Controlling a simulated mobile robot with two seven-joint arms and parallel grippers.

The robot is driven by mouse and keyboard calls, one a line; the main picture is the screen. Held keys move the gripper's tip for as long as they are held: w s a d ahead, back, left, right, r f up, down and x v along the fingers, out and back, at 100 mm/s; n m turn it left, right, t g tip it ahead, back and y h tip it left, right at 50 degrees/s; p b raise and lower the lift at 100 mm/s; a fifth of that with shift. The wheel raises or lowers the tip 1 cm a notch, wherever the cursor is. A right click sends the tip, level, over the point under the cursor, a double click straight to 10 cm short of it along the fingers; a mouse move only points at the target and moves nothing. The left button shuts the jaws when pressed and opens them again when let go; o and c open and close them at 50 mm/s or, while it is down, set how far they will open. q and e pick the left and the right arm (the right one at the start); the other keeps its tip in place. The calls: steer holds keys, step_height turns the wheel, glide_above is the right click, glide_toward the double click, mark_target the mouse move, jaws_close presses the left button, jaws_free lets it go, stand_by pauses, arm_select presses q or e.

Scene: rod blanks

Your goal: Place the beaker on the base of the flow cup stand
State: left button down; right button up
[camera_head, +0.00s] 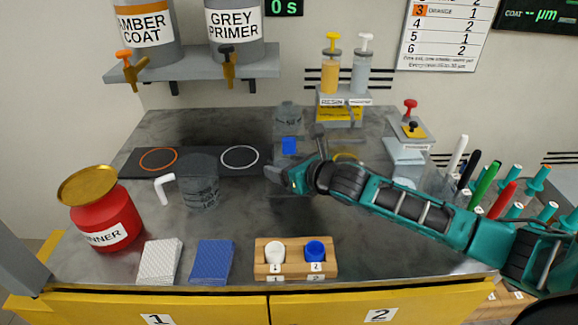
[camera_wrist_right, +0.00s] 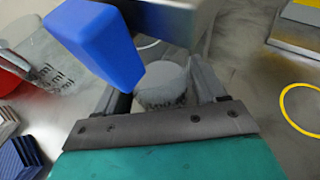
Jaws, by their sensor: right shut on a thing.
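The flow cup stand (camera_head: 288,126) stands mid-table, with a grey cup (camera_head: 288,112) on top and a blue block (camera_head: 289,146) on its front. The blue block is large in the right wrist view (camera_wrist_right: 95,38), beside the stand's grey metal part. My right gripper (camera_head: 278,176) is at the front of the stand, low over its base. It is shut on a small clear beaker (camera_wrist_right: 162,84) with grey contents, below the stand's upper part. The beaker is mostly hidden in the head view; I cannot tell whether it touches the base. My left gripper is not in view.
A larger clear graduated vessel (camera_head: 198,184) stands left of the stand, near a white handle-shaped piece (camera_head: 163,188). Pens and bottles crowd the right.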

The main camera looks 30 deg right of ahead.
steer(key=shift+w+d+f, duration=0.5)
steer(key=shift+w+d, duration=0.1)
steer(key=shift+d, duration=0.05)
steer(key=shift+f, duration=0.1)
steer(key=shift+f, duration=0.15)
steer(key=o, duration=1.2)
